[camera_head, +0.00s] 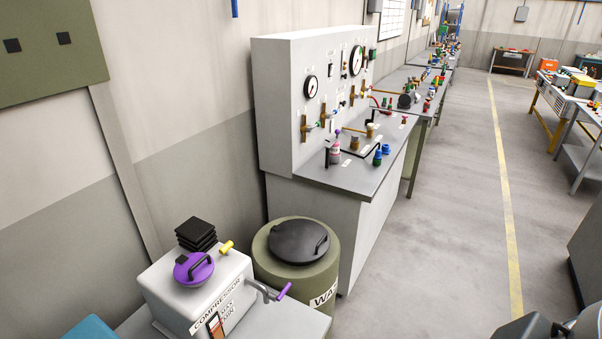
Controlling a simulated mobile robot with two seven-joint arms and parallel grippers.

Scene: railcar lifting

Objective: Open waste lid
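The waste bin (290,275) is an olive-green drum standing on the floor just left of the grey workbench. A white label starting with "WA" is on its front, cut off at the compressor table. Its round black lid (298,241) with a dark bar handle (320,245) lies on top, and it looks shut. Neither of my grippers can be made out in the head view.
A white compressor box (200,290) with a purple cap (194,268) stands close at the bin's left. A purple-tipped lever (284,291) sticks out in front of the bin. A gauge panel workbench (350,176) stands behind at right. The aisle floor (440,230) is clear.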

